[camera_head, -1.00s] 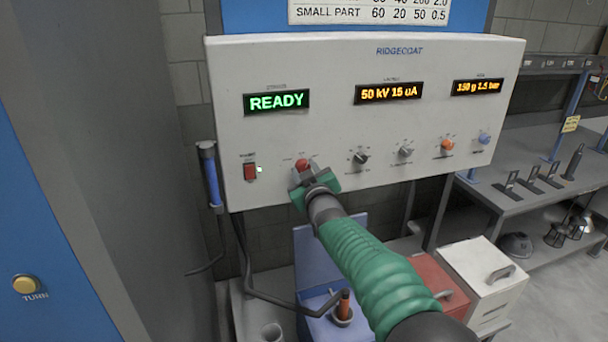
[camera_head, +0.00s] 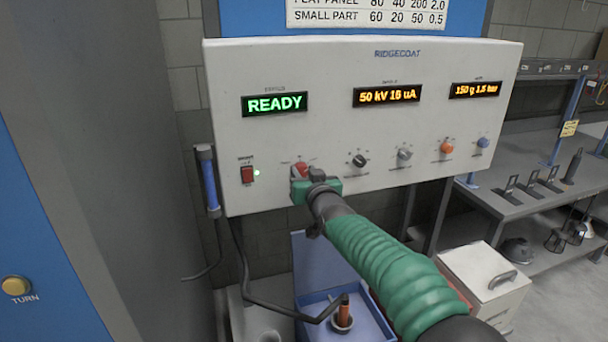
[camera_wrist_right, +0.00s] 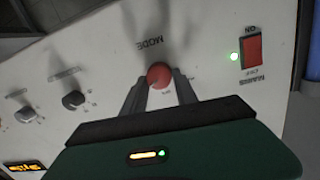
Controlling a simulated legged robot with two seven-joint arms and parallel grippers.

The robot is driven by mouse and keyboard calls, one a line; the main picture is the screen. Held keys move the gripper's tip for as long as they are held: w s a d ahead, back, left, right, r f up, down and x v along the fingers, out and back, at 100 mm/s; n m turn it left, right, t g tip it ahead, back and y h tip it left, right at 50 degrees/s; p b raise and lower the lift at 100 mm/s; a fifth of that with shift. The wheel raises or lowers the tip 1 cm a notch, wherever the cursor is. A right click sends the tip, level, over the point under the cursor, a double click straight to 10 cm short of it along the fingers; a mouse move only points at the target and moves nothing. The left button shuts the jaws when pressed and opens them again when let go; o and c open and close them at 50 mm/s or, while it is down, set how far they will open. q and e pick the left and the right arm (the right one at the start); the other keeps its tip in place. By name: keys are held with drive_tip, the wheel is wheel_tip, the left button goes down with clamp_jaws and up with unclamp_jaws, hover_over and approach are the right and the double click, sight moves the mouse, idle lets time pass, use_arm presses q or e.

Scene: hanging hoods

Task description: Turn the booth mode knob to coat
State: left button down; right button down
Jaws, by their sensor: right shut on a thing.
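The booth mode knob (camera_wrist_right: 158,75) is red and sits on the white control panel (camera_head: 330,125), beside the word MODE in the right wrist view. In the head view the knob (camera_head: 300,170) shows at the panel's lower left, partly covered by my right gripper (camera_head: 302,176). In the right wrist view my right gripper (camera_wrist_right: 159,84) has its two dark fingers on either side of the knob, shut on it. The gripper hides part of the dial markings, and I cannot read the setting. My left gripper is not in view.
A red power switch (camera_head: 247,174) with a lit green lamp is left of the knob. Black, grey, orange and blue knobs line the panel to the right. A blue-handled tool (camera_head: 209,182) hangs at the panel's left edge. A shelf (camera_head: 520,195) stands at the right.

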drive_tip(key=shift+f, duration=0.5)
drive_tip(key=c, duration=1.3)
unclamp_jaws()
drive_tip(key=o, duration=0.4)
drive_tip(key=shift+w+a+r, duration=0.1)
drive_tip(key=shift+w+r, duration=0.05)
drive_tip(key=shift+c, duration=0.2)
drive_tip(key=shift+r, duration=0.1)
drive_tip(key=shift+r, duration=0.1)
drive_tip(key=b+v, duration=0.3)
drive_tip(key=v, duration=1.3)
drive_tip(key=shift+s+b, duration=0.35)
drive_tip(key=shift+s, duration=0.05)
